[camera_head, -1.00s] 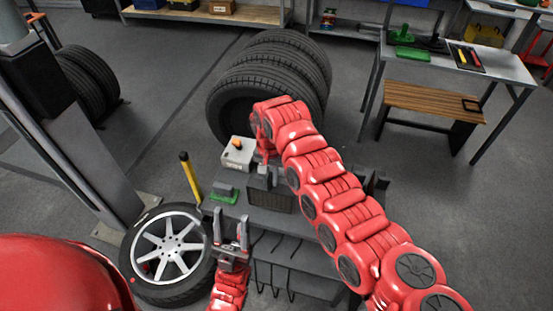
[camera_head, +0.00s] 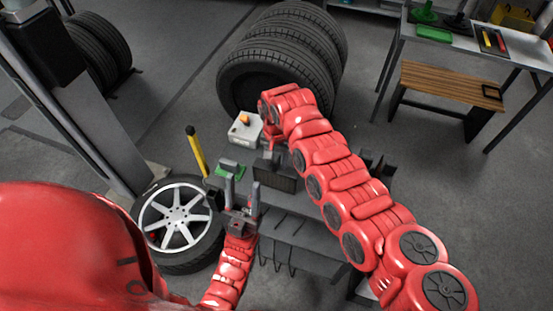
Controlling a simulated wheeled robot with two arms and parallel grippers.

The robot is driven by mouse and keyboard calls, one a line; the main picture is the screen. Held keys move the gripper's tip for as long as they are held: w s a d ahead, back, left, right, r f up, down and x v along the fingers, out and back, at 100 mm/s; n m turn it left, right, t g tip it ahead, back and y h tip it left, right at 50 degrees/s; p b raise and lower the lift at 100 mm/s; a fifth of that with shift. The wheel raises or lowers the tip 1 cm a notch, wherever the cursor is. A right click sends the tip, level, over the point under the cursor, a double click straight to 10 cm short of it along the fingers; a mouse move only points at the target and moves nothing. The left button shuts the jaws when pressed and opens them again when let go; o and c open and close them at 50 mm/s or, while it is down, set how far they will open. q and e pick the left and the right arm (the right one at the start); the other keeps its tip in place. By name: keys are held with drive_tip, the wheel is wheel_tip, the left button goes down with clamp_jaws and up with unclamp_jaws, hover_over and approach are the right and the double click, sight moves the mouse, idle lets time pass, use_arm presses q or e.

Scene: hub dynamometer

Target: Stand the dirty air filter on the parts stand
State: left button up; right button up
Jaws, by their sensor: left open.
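A dark, ribbed block that looks like the dirty air filter (camera_head: 276,178) is upright at the grey parts stand (camera_head: 318,232). My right gripper (camera_head: 272,155) is at its top edge, fingers pointing down; the arm hides part of it, and I cannot tell whether the jaws are closed on it. I also cannot tell whether the filter's base touches the stand. My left gripper (camera_head: 242,190) is open and empty, fingers pointing up, in front of the stand's left end and left of the filter.
A white box with an orange button (camera_head: 245,128) and a green item (camera_head: 226,168) are at the stand's back left. A yellow-handled post (camera_head: 195,148), a wheel (camera_head: 176,218) and stacked tires (camera_head: 268,80) stand around it. A workbench (camera_head: 455,42) is at back right.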

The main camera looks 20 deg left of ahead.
drive_tip(key=shift+w+f, duration=0.1)
drive_tip(key=shift+w, duration=0.05)
drive_tip(key=shift+r, duration=0.55)
wheel_tip(320, 180, up, 11)
drive_tip(key=b, duration=0.4)
drive_tip(key=shift+r+b, duration=0.15)
drive_tip(key=shift+b, duration=0.15)
